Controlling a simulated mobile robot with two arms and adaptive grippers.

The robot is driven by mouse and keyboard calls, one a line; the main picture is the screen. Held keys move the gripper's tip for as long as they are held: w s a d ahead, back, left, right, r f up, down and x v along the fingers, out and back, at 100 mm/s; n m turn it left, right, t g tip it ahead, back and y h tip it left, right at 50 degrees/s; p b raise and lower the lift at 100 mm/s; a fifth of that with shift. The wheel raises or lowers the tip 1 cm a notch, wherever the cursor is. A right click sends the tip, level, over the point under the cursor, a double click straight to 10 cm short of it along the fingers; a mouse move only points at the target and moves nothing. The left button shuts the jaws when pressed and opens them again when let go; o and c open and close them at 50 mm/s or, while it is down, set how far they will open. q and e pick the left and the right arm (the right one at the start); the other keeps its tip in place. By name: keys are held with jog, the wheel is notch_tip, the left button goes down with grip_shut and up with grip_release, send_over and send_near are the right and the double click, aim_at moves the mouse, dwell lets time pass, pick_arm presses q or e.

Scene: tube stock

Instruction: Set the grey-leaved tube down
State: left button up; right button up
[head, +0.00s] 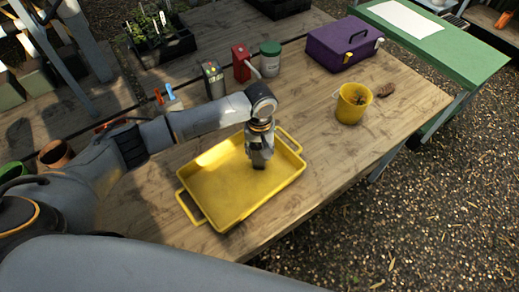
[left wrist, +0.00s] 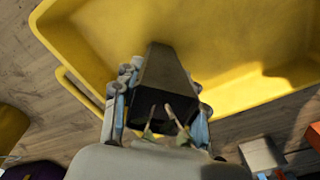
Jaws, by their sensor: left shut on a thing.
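My left gripper (head: 260,150) points down over the yellow tray (head: 203,212) on the wooden table. It is shut on a dark, tapered tube, the grey-leaved tube (head: 259,167), whose narrow end shows below the fingers in the head view. In the left wrist view the fingers of the left gripper (left wrist: 162,88) sit on either side of the grey-leaved tube (left wrist: 166,68), with pale grey-green leaves at its near, wide end. The tray (left wrist: 225,101) lies beyond it. I cannot tell whether the tube's tip touches the tray floor. My right gripper is not in view.
Behind the tray stand a grey box (head: 214,86), a red container (head: 241,63) and a green-lidded jar (head: 271,62). A yellow bucket (head: 351,108) and a purple case (head: 338,42) are to the right. The tray floor around the tube looks empty.

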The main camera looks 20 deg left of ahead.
pick_arm(q)
jog(key=shift+f, duration=0.1)
jog(key=o, duration=1.3)
jog(key=shift+r, duration=0.55)
notch_tip(320, 180, up, 10)
jog(key=shift+r+b, duration=0.2)
jog(key=shift+b, duration=0.8)
jog(key=shift+r, duration=0.4)
